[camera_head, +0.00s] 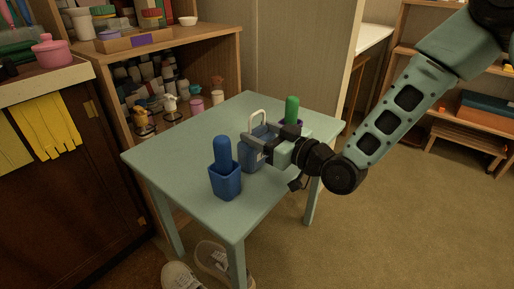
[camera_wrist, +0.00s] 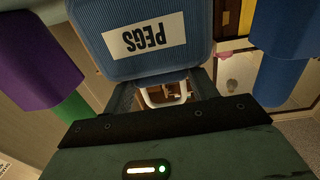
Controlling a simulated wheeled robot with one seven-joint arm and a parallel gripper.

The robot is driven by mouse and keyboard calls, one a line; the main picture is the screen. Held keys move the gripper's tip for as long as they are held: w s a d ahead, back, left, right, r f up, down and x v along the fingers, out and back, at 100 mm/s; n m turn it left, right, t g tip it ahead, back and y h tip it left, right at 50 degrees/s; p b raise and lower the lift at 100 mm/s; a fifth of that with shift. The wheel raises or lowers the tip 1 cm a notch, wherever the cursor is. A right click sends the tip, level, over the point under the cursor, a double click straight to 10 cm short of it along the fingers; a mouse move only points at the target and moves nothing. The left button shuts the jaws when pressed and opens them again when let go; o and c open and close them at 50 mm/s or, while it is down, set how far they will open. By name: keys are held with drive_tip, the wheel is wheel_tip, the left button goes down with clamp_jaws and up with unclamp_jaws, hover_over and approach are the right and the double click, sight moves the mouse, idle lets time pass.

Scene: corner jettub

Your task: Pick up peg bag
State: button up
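The peg bag (camera_head: 252,160) is a blue ribbed bag with a white loop handle (camera_head: 257,113), upright on the green table. In the wrist view the bag (camera_wrist: 110,60) fills the top middle, with its white PEGS label upside down. My gripper (camera_head: 263,144) is at the bag's upper part and covers some of it in the head view. In the wrist view my gripper (camera_wrist: 164,92) is open, its two fingers apart. The white handle (camera_wrist: 150,97) shows between the fingers, with visible space on both sides. Contact with the bag cannot be told.
A blue cup with a rounded blue item (camera_head: 226,180) stands left of the bag. A purple holder with a green item (camera_head: 292,110) stands to its right, behind my gripper. The green table (camera_head: 165,155) is clear at its left. A crowded shelf (camera_head: 120,60) stands behind; shoes lie below.

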sight(263, 137)
drive_tip(key=shift+c, duration=0.9)
wheel_tip(263, 137, up, 10)
drive_tip(key=p, duration=0.4)
drive_tip(key=shift+d, duration=0.15)
